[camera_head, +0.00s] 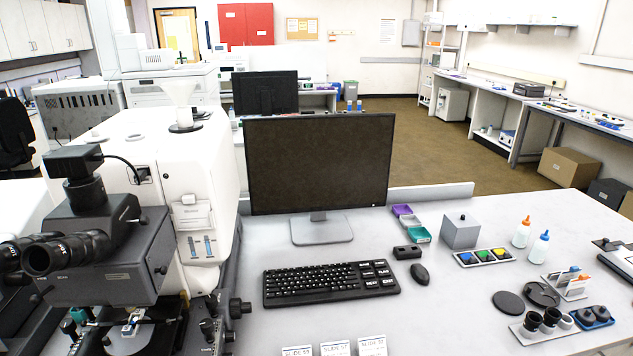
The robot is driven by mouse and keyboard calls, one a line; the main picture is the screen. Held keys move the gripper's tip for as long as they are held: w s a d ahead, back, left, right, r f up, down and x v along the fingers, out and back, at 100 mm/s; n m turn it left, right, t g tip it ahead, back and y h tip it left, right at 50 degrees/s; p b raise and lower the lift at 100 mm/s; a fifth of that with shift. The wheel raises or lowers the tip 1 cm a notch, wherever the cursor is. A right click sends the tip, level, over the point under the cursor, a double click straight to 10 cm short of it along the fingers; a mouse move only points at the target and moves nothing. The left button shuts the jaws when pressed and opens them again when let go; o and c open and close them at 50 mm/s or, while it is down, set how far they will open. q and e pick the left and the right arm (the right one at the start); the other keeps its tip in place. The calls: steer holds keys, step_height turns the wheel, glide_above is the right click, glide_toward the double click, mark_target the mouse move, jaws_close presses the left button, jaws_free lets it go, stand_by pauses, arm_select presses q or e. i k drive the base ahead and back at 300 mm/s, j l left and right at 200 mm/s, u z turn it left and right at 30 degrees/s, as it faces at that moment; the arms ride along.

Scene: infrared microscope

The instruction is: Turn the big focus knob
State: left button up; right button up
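The infrared microscope (110,262) stands at the left, with a dark grey head and black eyepieces (52,252) pointing left. A black knob (239,308) sticks out to the right from the low right side of the microscope, at the bench's front left. It looks like the big focus knob, though its full shape is too small to tell. A smaller dark knob (229,336) sits just below it. The microscope's stage (130,326) shows partly at the bottom edge; its lower parts are cut off. Neither of my grippers is in view.
A white instrument housing (160,150) stands behind the microscope. A monitor (318,165), keyboard (330,283) and mouse (419,274) are to the right. Slide boxes (328,348) stand at the front edge. The white bench is clear between the knob and the keyboard.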

mark_target(235, 307)
steer(key=l+u, duration=0.25)
steer(key=u, duration=0.2)
steer(key=l+u, duration=0.3)
steer(key=u, duration=0.2)
steer(key=i, duration=0.05)
